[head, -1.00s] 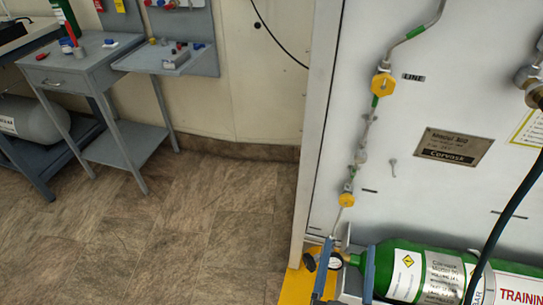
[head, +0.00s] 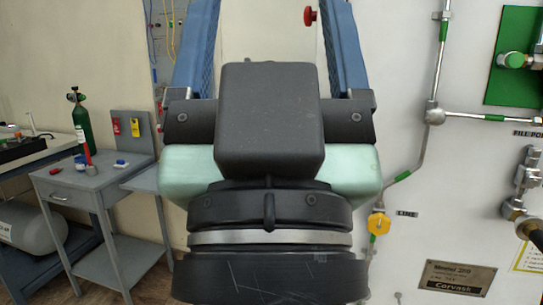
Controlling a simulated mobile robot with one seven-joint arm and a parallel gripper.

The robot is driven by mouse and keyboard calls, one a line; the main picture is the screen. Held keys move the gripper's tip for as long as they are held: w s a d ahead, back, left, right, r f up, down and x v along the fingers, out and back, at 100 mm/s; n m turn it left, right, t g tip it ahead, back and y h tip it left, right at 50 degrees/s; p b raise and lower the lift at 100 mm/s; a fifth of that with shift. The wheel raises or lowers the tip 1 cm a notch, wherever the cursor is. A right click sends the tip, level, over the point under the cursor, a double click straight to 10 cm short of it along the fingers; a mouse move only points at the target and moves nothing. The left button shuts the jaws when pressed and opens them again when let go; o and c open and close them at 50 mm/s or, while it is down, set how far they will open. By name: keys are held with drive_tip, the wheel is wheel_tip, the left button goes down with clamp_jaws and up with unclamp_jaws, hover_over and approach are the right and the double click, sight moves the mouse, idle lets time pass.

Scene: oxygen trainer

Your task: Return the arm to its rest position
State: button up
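My gripper (head: 275,20) fills the middle of the head view, seen from behind, with its black and pale green body below and two blue fingers pointing up. The fingers are wide apart, and I see nothing held between them. Their tips run out at the top edge of the picture, so the very ends are hidden. The gripper body covers part of the wall and panel behind it.
At right stands a white panel with pipes, a yellow valve (head: 379,223) and a green plate (head: 515,55). At left are a grey side table (head: 85,185), a green bottle (head: 82,125) and a grey tank (head: 30,230). A red knob (head: 310,16) shows between the fingers.

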wheel_tip(320, 180, up, 21)
drive_tip(key=p, duration=1.9)
drive_tip(key=shift+f, duration=0.15)
drive_tip(key=shift+w+f, duration=0.1)
